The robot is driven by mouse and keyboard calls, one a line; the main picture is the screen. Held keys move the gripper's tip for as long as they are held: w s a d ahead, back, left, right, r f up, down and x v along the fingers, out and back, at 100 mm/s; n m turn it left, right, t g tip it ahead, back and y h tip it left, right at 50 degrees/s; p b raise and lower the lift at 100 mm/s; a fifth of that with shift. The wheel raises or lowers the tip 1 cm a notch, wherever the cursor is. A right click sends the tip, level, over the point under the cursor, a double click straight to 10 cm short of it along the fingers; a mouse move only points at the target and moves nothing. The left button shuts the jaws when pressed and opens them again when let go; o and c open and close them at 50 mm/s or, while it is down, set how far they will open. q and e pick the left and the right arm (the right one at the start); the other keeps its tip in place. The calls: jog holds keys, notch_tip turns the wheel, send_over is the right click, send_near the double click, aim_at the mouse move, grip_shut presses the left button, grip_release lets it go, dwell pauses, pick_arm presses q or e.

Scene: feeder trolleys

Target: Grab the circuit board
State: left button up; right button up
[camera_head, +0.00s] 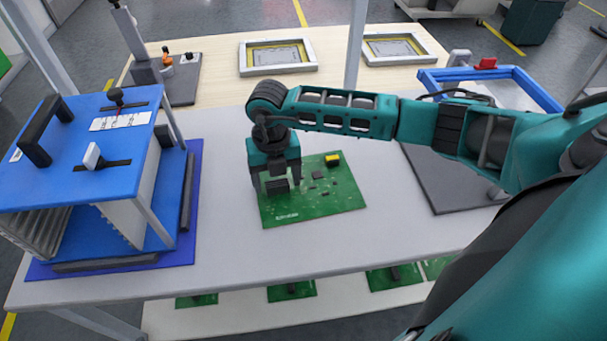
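A green circuit board (325,200) with dark chips and a yellow part lies flat on the grey table (230,245), near its middle. My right gripper (278,190) points down over the left part of the board, with its arm coming in from the right. Its two fingers look apart, one at the board's left edge and one over the board. A dark block shows between or behind the fingers; I cannot tell whether it is part of the board. Contact with the board cannot be made out. My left gripper is not in view.
A blue rack with handles (80,145) stands on a blue mat at the left. A dark grey pad and a blue-framed fixture (490,75) are at the right. Two framed panels (278,56) lie at the back. More green boards (291,290) lie on a lower shelf.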

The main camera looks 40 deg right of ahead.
jog(key=shift+r, duration=0.1)
jog(key=c, duration=1.2)
jog(key=shift+r, duration=0.1)
jog(key=shift+c, duration=0.2)
